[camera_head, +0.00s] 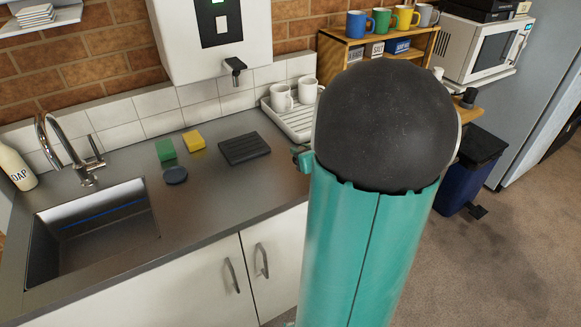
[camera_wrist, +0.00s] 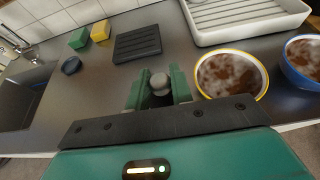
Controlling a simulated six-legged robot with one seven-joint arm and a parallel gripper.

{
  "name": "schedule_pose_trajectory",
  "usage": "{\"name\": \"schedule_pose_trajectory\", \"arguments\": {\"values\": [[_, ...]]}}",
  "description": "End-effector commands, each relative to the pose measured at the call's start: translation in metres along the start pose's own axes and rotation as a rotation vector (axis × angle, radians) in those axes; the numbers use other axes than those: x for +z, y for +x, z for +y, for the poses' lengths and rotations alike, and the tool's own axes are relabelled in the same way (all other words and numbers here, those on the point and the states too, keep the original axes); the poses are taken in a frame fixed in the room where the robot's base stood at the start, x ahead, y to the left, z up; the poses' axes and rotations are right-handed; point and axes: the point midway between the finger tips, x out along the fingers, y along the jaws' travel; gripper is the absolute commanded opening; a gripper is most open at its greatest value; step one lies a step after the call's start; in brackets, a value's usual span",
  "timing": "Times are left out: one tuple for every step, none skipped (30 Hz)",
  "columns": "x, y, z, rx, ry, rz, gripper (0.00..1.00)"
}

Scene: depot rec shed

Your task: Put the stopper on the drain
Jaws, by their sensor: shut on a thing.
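The sink (camera_head: 148,190) is at the left of the counter in the head view, and its edge also shows in the wrist view (camera_wrist: 38,88). I cannot make out its drain. My gripper (camera_wrist: 158,90) is over the counter in the wrist view, its green fingers shut on a grey rounded knob (camera_wrist: 159,82). The body under the knob is hidden, so I cannot tell whether it is the stopper. A dark blue round disc (camera_head: 176,175) lies flat on the counter right of the sink.
A tap (camera_head: 75,160) stands behind the sink. A green sponge (camera_head: 165,149), yellow sponge (camera_head: 193,141) and black ridged mat (camera_head: 244,148) lie on the counter. Brown-filled vessels with yellow (camera_wrist: 231,51) and blue (camera_wrist: 289,70) rims stand right of my gripper, near a white drying tray (camera_wrist: 208,38).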

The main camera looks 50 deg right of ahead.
Motion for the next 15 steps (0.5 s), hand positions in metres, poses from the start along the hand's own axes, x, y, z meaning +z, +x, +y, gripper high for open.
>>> {"name": "schedule_pose_trajectory", "arguments": {"values": [[-0.009,0.011,0.002,0.003,0.004,0.004,0.0],[-0.012,0.017,0.003,0.003,0.004,0.004,0.0],[-0.017,0.025,0.004,0.003,0.005,0.004,0.0],[-0.02,0.031,0.005,0.003,0.004,0.005,0.0],[-0.022,0.036,0.006,0.003,0.004,0.004,0.0],[-0.025,0.042,0.007,0.003,0.004,0.003,0.0],[-0.027,0.046,0.007,0.002,0.002,0.003,0.0],[-0.029,0.05,0.008,0.002,0.003,0.002,0.0],[-0.03,0.053,0.008,0.001,0.001,0.002,0.0],[-0.031,0.054,0.008,0.001,0.001,0.001,0.0],[-0.032,0.056,0.009,0.0,0.001,0.001,0.0],[-0.034,0.059,0.009,0.0,0.002,0.001,0.0],[-0.035,0.061,0.009,0.0,0.002,0.002,0.0],[-0.037,0.064,0.01,0.001,0.001,0.002,0.0],[-0.042,0.067,0.01,0.0,0.004,0.003,0.0]]}}
